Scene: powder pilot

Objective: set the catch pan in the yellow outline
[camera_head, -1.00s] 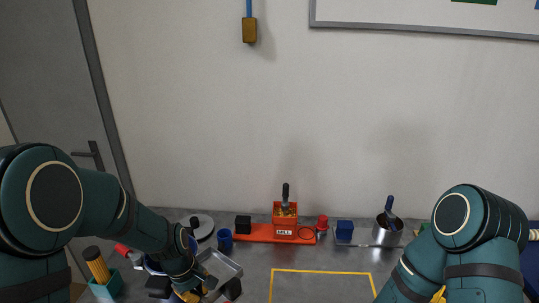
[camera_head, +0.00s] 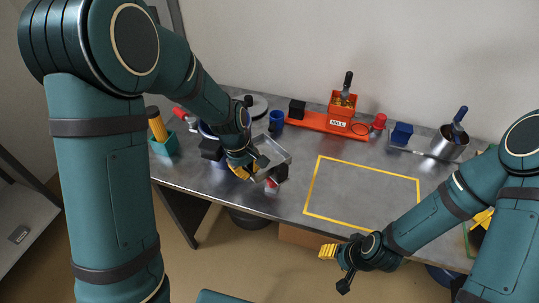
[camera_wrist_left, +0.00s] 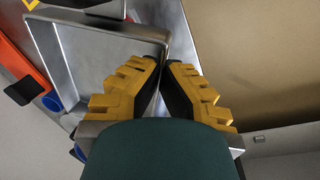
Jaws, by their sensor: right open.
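The catch pan (camera_head: 284,150) is a shallow grey metal tray near the left end of the bench. It fills the upper left of the left wrist view (camera_wrist_left: 95,45). My left gripper (camera_head: 254,170) is at its near side. In the left wrist view, its yellow fingers (camera_wrist_left: 165,65) close on the pan's wall, one inside and one outside. I cannot tell whether the pan touches the bench. The yellow outline (camera_head: 367,170) is an empty rectangle on the bench, right of the pan. My right gripper (camera_head: 336,268) is open and empty, in front of the bench.
Behind the outline stand an orange mill (camera_head: 342,108), a red-topped jar (camera_head: 378,122), a blue block (camera_head: 402,134) and a metal pot (camera_head: 447,145) with a scoop. A blue cup (camera_head: 276,120) is behind the pan.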

